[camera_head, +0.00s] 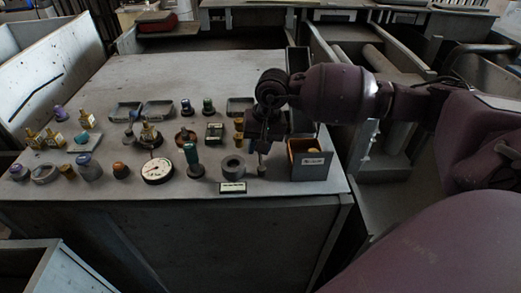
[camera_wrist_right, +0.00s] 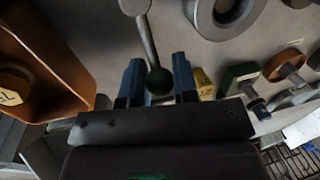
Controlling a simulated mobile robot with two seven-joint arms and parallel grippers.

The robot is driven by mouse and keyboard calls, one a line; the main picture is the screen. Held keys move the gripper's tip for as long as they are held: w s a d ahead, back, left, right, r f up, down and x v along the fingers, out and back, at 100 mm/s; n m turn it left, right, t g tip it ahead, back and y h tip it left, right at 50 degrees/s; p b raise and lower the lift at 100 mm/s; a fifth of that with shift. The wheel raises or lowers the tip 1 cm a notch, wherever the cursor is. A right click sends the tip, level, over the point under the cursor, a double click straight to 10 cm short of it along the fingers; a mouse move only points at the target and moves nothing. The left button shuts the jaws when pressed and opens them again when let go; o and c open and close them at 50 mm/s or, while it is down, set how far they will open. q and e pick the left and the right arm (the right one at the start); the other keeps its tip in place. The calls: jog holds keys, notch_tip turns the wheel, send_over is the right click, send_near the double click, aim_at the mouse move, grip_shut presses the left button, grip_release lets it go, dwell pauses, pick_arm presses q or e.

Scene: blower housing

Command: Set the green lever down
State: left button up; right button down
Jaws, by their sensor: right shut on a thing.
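The green lever is a thin grey metal rod with a dark green ball knob (camera_wrist_right: 160,82). In the right wrist view, the knob sits between the two blue fingers of my right gripper (camera_wrist_right: 158,75), which is shut on it. The rod runs away from the fingers to a rounded grey end at the top edge. In the head view, my right gripper (camera_head: 262,138) is over the right part of the table, with the lever's lower end (camera_head: 262,168) showing below it close to the tabletop. I cannot tell whether it touches. The knob is hidden there. My left gripper is not in view.
A labelled open box (camera_head: 311,175) stands just right of the gripper, with a yellow part inside. A grey ring (camera_head: 233,168) and a label plate (camera_head: 232,187) are just left. Several knobs, gauges and trays fill the left. The table's back is clear.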

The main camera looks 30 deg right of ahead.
jog(key=shift+w+a+f+n+b, duration=0.15)
jog(key=shift+a+n+b, duration=0.2)
jog(key=shift+n+b, duration=0.3)
jog(key=shift+a+n, duration=0.1)
jog(key=shift+n, duration=0.15)
jog(key=shift+r, duration=0.2)
jog(key=c, duration=0.9)
grip_release()
